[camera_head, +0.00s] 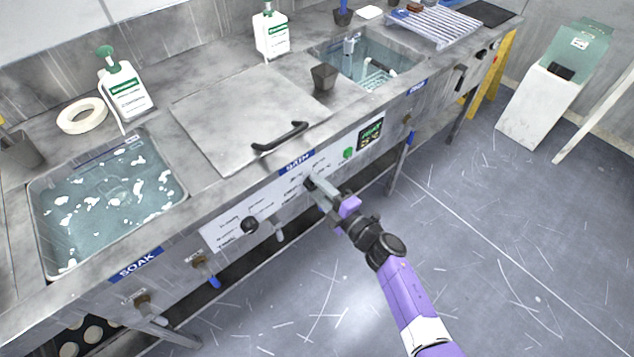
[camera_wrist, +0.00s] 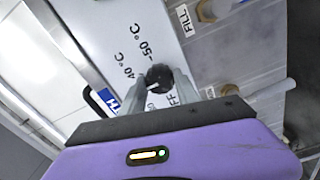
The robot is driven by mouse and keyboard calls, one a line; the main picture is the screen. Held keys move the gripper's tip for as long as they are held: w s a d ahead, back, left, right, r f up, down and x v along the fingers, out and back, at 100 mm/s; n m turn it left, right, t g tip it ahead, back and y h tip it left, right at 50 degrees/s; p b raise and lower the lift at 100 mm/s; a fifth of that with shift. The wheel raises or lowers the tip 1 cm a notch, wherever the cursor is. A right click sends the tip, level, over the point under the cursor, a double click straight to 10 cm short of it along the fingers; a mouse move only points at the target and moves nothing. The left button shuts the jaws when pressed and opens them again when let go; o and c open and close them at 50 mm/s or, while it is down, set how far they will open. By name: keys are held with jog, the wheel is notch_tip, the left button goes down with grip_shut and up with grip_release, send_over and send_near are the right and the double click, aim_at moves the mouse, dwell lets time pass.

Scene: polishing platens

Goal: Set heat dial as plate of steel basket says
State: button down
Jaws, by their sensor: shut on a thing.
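The heat dial (camera_wrist: 159,78) is a black round knob on a white panel in the wrist view. Marks reading 40 °C, 50 °C and part of OFF are printed around it. A pale pointer line shows on the knob, but its exact reading is hard to tell. My gripper (camera_wrist: 158,92) is shut on the heat dial, one finger on each side. In the head view my gripper (camera_head: 316,187) reaches the panel below the BATH label. Something like a basket (camera_head: 375,82) sits in the right-hand basin; I cannot read any plate on it.
A second black knob (camera_head: 250,225) is on the same panel, to the left. A green button (camera_head: 348,153) and a small lit display (camera_head: 370,134) are to the right. A steel lid (camera_head: 240,115) with a black handle covers the middle bath. The floor in front is clear.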

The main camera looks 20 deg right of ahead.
jog(key=m+p, duration=0.2)
jog(key=m, duration=0.3)
jog(key=shift+m+p, duration=0.3)
jog(key=shift+d, duration=0.1)
dwell(0.3)
jog(key=c, duration=0.9)
grip_release()
jog(key=p+v, duration=0.1)
jog(key=v, duration=0.6)
jog(key=shift+s, duration=0.4)
jog(key=shift+d, duration=0.1)
